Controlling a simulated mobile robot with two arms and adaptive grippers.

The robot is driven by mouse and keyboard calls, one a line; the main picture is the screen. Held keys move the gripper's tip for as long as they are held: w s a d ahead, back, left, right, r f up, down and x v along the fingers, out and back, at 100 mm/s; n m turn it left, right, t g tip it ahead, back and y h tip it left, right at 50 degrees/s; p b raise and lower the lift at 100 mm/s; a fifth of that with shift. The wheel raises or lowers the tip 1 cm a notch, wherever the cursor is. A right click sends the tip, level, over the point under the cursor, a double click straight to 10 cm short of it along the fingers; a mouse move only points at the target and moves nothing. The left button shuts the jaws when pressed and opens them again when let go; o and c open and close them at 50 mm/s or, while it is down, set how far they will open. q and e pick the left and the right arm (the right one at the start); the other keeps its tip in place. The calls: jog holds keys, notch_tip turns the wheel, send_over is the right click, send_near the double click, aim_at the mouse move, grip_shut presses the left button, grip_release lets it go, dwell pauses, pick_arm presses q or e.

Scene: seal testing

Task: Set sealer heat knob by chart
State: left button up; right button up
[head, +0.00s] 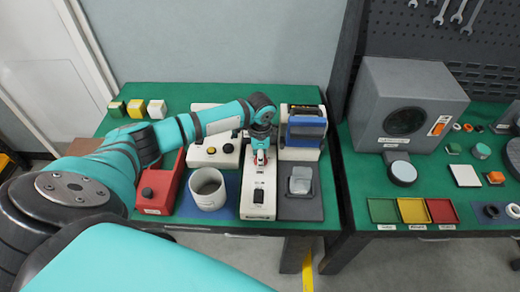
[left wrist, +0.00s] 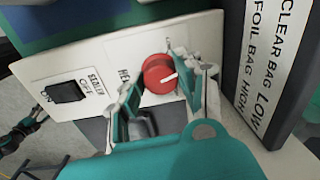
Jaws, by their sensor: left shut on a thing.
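The white sealer (head: 258,196) stands near the front of the green table, with a black ON/OFF switch (left wrist: 66,92) on its face. Its red heat knob (left wrist: 157,72) has a white pointer line that points right and slightly up in the left wrist view. My left gripper (head: 260,158) comes down over the sealer; in the left wrist view its fingers (left wrist: 160,80) are shut on the knob from both sides. The heat label is partly hidden by a finger. The chart (left wrist: 268,65) reads CLEAR BAG LOW, FOIL BAG HIGH. My right gripper is out of view.
A clear bag-like item (head: 300,180) lies on a grey mat (head: 302,211) right of the sealer. A white cup (head: 208,188) and a red box (head: 158,190) stand left. A blue-topped device (head: 306,128) stands close behind. The right table holds coloured trays (head: 412,211).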

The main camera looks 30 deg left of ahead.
pick_arm(q)
jog(key=n+p, duration=0.4)
jog(key=shift+d+r+n+p, duration=0.1)
jog(key=shift+r+n+p, duration=0.2)
jog(key=shift+n, duration=0.1)
jog(key=shift+f+n+p, duration=0.2)
jog(key=shift+n+p, duration=1.3)
jog(key=shift+n, duration=0.4)
jog(key=shift+w, duration=0.1)
jog(key=o, duration=1.1)
jog(key=shift+o, duration=0.3)
notch_tip(320, 180, up, 12)
jog(key=shift+d, duration=0.25)
